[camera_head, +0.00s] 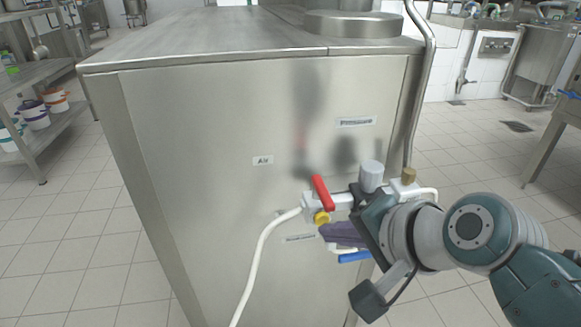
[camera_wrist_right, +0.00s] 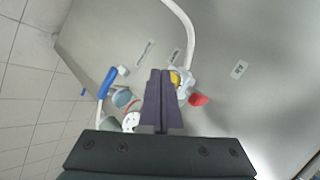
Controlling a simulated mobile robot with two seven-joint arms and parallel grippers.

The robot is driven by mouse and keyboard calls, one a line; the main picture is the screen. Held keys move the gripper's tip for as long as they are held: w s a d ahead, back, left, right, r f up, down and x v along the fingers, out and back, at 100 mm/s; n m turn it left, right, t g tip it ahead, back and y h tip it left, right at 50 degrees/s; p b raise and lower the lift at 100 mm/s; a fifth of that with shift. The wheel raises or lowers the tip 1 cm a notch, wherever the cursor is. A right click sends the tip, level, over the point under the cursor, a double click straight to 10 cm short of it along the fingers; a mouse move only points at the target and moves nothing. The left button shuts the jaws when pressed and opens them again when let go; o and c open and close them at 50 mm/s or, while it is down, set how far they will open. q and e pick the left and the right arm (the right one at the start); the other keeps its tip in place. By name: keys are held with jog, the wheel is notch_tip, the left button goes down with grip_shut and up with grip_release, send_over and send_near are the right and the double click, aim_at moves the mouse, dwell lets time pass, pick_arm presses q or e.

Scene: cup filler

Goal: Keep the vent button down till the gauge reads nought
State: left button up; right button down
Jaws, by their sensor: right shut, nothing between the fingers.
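A small yellow knob (camera_head: 321,217), which looks like the vent button, sits below the red lever on the white valve fitting (camera_head: 313,201). It also shows in the wrist view (camera_wrist_right: 175,78), just right of my fingertips. My right gripper (camera_head: 325,234) is shut and empty, its dark purple fingers just under the yellow knob. In the wrist view the fingertips (camera_wrist_right: 160,72) are close beside the knob; I cannot tell whether they touch it. A round white face (camera_wrist_right: 131,122), perhaps the gauge, is partly visible left of the fingers; its reading is too small to tell. My left gripper is not in view.
The fitting is on a steel cabinet (camera_head: 220,140) with an air label (camera_head: 263,160) and a pressure label (camera_head: 356,122). A red lever (camera_head: 323,192), a blue lever (camera_head: 355,257) and a white hose (camera_head: 262,258) are close by. A shelf (camera_head: 50,115) stands left; floor shows both sides.

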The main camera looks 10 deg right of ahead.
jog(key=shift+w, duration=0.4)
dwell(1.2)
dwell(2.6)
jog(key=shift+s+p, duration=0.65)
jog(key=shift+s, duration=0.1)
jog(key=shift+r, duration=0.1)
